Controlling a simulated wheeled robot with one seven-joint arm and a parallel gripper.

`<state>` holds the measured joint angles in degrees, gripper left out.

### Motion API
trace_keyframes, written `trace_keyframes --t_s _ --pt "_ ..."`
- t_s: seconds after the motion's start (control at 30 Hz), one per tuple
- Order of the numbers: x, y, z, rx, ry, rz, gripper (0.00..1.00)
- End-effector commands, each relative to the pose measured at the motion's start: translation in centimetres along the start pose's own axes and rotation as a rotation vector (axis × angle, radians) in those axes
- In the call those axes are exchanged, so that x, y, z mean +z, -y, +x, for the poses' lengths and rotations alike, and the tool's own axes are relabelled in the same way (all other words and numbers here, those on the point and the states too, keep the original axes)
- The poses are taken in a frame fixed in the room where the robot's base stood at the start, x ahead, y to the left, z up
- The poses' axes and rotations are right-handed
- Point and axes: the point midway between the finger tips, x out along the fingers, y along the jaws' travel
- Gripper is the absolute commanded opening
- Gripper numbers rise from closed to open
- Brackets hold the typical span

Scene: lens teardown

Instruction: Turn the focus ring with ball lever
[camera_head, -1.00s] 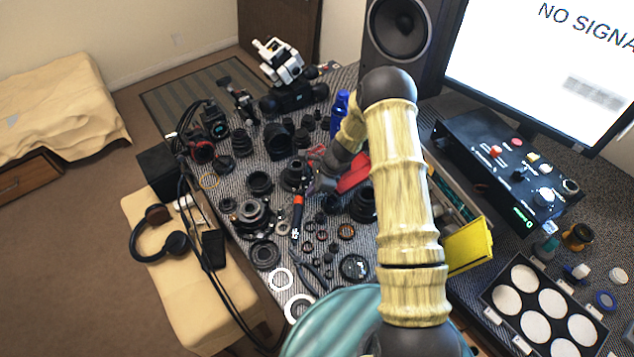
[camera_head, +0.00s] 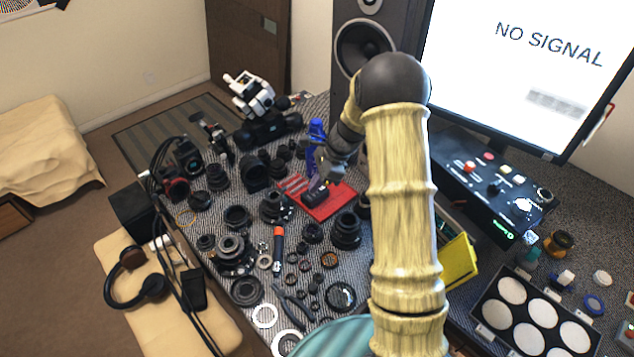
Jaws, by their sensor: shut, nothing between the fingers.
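My gripper (camera_head: 319,185) is shut and empty, pointing down over the red tray in the middle of the table. A dark rounded shape is right at its fingertips; I cannot tell whether they touch. A black lens (camera_head: 275,206) stands left of the red tray, apart from my gripper. A wider lens assembly (camera_head: 234,256) sits nearer the front left. The ball lever is too small to make out, so I cannot tell which part carries the focus ring.
The red tray (camera_head: 345,207) lies under my gripper. Lens parts crowd the table, with an orange-tipped screwdriver (camera_head: 278,250), pliers (camera_head: 291,301) and a blue bottle (camera_head: 316,133). A yellow bin (camera_head: 459,262) and a control box (camera_head: 490,180) stand right of my arm. Little room is free.

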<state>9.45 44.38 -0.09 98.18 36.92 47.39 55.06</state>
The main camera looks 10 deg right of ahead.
Motion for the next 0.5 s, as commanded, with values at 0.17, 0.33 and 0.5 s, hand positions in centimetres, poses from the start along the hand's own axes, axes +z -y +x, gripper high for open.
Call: trace_keyframes --t_s 0.17,0.33,0.5 --pt "-0.01 -0.01 -0.84 0.000 -0.001 0.000 0.00" --pt "-0.01 -0.01 -0.83 0.000 -0.001 0.000 0.00" --pt "0.04 0.40 -0.48 0.011 -0.014 -0.027 0.00"
